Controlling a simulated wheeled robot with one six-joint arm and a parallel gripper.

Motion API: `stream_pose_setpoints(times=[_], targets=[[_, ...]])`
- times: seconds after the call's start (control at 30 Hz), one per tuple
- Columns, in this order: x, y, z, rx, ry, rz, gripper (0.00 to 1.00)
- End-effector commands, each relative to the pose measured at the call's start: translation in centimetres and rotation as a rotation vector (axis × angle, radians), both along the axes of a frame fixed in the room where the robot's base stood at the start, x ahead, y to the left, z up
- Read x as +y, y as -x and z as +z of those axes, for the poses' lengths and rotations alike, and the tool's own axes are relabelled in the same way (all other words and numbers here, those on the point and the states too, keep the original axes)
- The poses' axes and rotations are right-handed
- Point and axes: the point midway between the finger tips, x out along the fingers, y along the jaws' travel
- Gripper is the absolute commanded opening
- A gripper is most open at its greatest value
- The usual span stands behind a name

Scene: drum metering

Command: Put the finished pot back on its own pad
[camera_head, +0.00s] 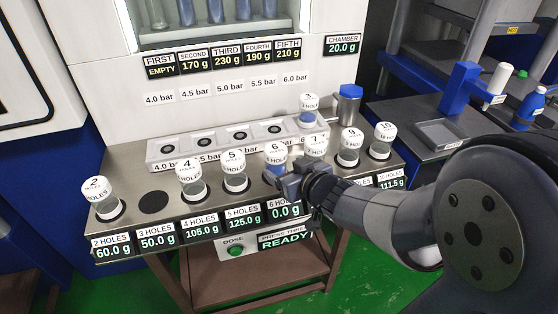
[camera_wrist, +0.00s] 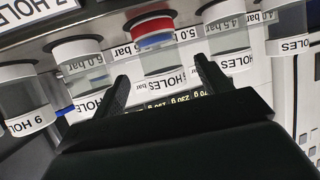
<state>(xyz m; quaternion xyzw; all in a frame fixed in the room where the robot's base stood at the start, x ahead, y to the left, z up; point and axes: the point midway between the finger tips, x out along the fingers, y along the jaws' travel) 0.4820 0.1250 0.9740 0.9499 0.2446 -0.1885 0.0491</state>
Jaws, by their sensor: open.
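My gripper (camera_head: 290,183) is open by the pot labelled 6 (camera_head: 276,148), on the front right of the metal bench. This pot has a white cap and blue low on its body. A dark pad (camera_head: 267,179) shows partly beside it, and its display (camera_head: 284,210) reads 0.0 g. I cannot tell whether the pot touches the pad. In the wrist view a clear pot with a white cap (camera_wrist: 165,86) and a red band lies between or beyond the open fingers (camera_wrist: 163,75). The pot labelled 3 (camera_head: 308,101) stands on the rear block's right end. The 3 HOLES pad (camera_head: 153,202) is bare.
Pots 2 (camera_head: 103,195), 4 (camera_head: 188,173) and 5 (camera_head: 234,165) stand left of my gripper. Pots 7 (camera_head: 314,144), 9 (camera_head: 349,142) and 10 (camera_head: 382,137) stand close on its right. The rear block (camera_head: 180,150) has several dark seats. The panel reads READY (camera_head: 285,238).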

Motion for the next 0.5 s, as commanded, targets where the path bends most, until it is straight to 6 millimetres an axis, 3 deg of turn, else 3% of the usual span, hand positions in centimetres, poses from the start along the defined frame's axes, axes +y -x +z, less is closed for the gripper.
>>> stream_pose_setpoints(times=[0.2, 0.5], targets=[[-1.8, 3.0, 1.8, -0.001, 0.000, -0.003, 0.73], [-2.5, 4.5, 2.1, 0.001, -0.002, -0.001, 0.73]])
